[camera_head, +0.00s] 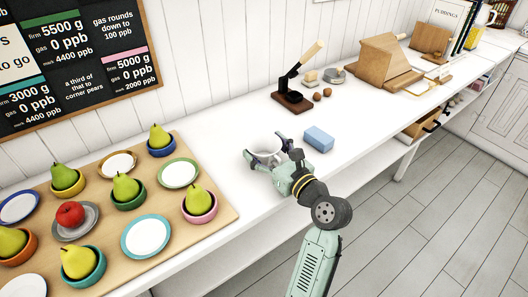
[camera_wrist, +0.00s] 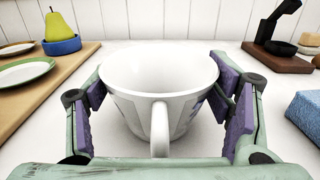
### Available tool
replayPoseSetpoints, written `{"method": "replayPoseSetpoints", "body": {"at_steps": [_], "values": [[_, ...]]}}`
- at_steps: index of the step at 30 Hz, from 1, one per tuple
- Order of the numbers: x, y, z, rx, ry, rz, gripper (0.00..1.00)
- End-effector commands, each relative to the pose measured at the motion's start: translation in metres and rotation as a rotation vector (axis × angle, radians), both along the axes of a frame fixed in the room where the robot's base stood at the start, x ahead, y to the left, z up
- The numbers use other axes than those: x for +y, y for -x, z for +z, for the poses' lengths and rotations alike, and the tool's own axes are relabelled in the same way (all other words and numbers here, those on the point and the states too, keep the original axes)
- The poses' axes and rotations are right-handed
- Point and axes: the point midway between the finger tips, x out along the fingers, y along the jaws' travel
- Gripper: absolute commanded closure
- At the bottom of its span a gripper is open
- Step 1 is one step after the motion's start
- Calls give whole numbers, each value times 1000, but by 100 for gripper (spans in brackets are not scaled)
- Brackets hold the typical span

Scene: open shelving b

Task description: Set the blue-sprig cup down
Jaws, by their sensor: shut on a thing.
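A white cup (camera_wrist: 130,98) with small bluish-purple marks near its handle stands upright between the two fingers of my gripper (camera_wrist: 165,105) in the wrist view. Its handle points toward the wrist camera. The purple finger pads close in on the cup's left and right sides. In the head view the cup (camera_head: 266,146) shows at the fingertips of my gripper (camera_head: 268,160), over the white counter (camera_head: 232,150). I cannot tell whether its base touches the counter; the base is hidden.
A wooden board (camera_head: 225,208) with pears in bowls, an apple and plates lies to the left. A blue sponge (camera_head: 319,139) lies just right of the gripper. A dark wooden stand with a lever (camera_head: 293,97) stands behind. Bare counter lies between board and stand.

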Motion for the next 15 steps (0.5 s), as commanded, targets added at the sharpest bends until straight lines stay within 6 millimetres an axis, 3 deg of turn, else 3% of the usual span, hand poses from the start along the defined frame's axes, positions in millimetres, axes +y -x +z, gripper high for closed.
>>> {"method": "replayPoseSetpoints", "body": {"at_steps": [10, 11, 15], "values": [[0, 0, -1, 1, -2, -1, 60], [0, 0, -2, 1, -2, -1, 26], [0, 0, -2, 1, -1, -1, 17]]}}
